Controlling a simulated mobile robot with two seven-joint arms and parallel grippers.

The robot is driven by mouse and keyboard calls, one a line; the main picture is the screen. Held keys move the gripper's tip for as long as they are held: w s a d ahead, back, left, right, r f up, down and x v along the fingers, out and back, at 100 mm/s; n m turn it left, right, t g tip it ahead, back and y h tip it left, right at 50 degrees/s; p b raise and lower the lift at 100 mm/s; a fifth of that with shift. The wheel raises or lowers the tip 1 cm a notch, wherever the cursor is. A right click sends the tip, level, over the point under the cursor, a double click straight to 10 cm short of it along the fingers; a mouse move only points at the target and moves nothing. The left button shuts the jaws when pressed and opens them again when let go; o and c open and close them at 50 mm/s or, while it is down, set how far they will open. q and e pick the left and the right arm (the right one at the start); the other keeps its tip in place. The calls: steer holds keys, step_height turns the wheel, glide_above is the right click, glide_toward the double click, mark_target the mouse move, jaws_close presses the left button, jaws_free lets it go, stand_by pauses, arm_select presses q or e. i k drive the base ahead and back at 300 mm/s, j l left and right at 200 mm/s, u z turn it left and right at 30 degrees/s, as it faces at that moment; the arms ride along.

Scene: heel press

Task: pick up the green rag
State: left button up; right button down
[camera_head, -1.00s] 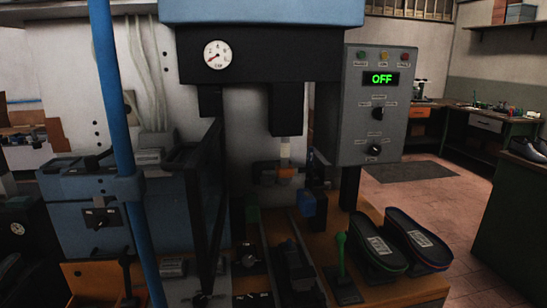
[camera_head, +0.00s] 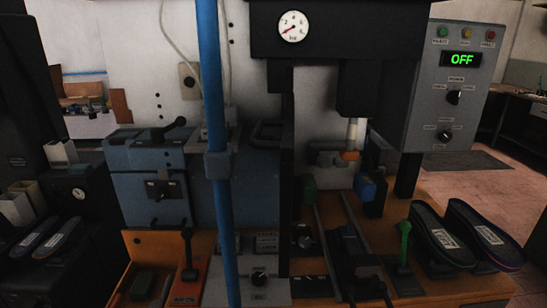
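No green rag can be made out for certain. A small dark green item (camera_head: 145,283) lies on the orange-brown surface at the lower left; I cannot tell whether it is cloth. A green block-like piece (camera_head: 308,197) sits beside the rails in the middle, and its nature is also unclear. Neither of my grippers shows in the head view.
A blue vertical post (camera_head: 212,150) stands in front of the press (camera_head: 340,35). Its control box (camera_head: 457,90) reads OFF. A green-handled lever (camera_head: 404,245) and two dark soles (camera_head: 482,236) are at right. A red-based lever (camera_head: 189,282) is at lower left.

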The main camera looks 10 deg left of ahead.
mark_target(142, 286)
steer(key=i+j+z, duration=0.1)
steer(key=j, duration=0.45)
steer(key=u, duration=1.25)
steer(key=j, duration=0.1)
